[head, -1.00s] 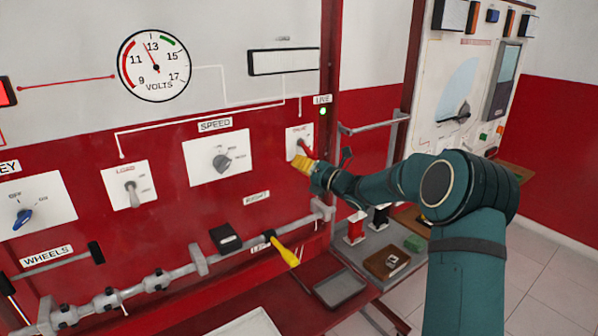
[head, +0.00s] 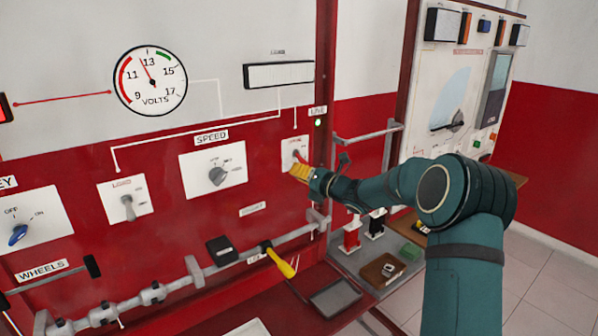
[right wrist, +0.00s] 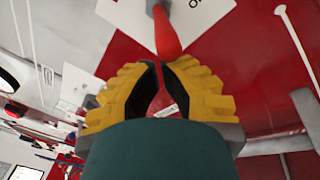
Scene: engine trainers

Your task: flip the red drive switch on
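The red drive switch (head: 299,157) is a red lever on a white plate, below and left of a lamp marked LIVE. My right gripper (head: 299,173), with yellow fingers, is right at the lever and partly covers the plate's lower edge. In the right wrist view the red lever (right wrist: 166,35) comes down to just beyond the yellow fingertips (right wrist: 160,64). The tips are nearly together, with a hollow behind them and nothing gripped between. Whether they touch the lever is unclear. My left gripper is out of view.
The LIVE lamp (head: 318,122) looks pale. A speed knob (head: 218,175), load switch (head: 127,207) and blue key (head: 18,235) are to the left. The voltmeter (head: 150,80) reads near 13. Below are a shaft (head: 153,294) and a yellow-handled lever (head: 281,262).

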